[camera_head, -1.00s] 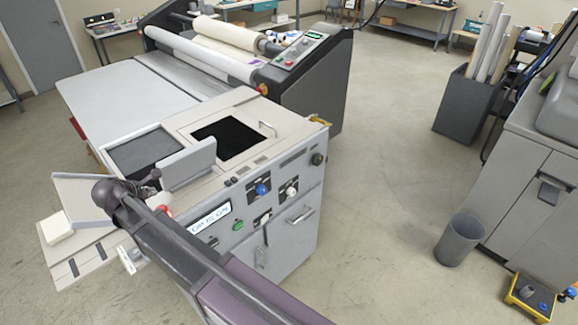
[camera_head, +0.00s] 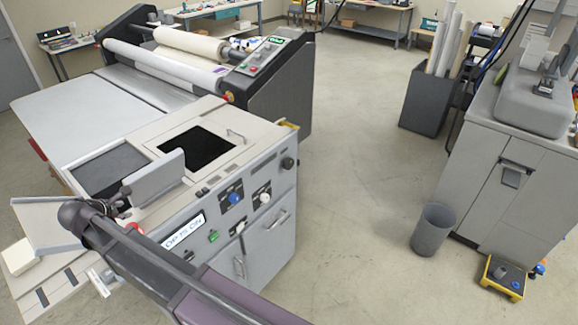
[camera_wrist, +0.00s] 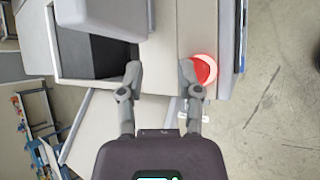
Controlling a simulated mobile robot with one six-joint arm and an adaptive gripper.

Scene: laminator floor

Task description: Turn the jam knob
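The front panel of the grey machine (camera_head: 190,222) carries a blue knob (camera_head: 236,197), a white knob (camera_head: 264,198) and a black knob (camera_head: 288,162) near the upper right corner. Their labels are too small to read, so I cannot tell which is the jam knob. My gripper (camera_wrist: 161,76) is open and empty in the wrist view, above the machine's left end and well left of these knobs. A glowing red button (camera_wrist: 205,69) lies beside its right finger in the wrist view; contact is unclear. My arm partly covers the panel's lower left in the head view.
An upright flap (camera_head: 157,178) stands on the machine top. A grey bin (camera_head: 433,230) and yellow pedal box (camera_head: 502,277) stand right. Floor between is clear.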

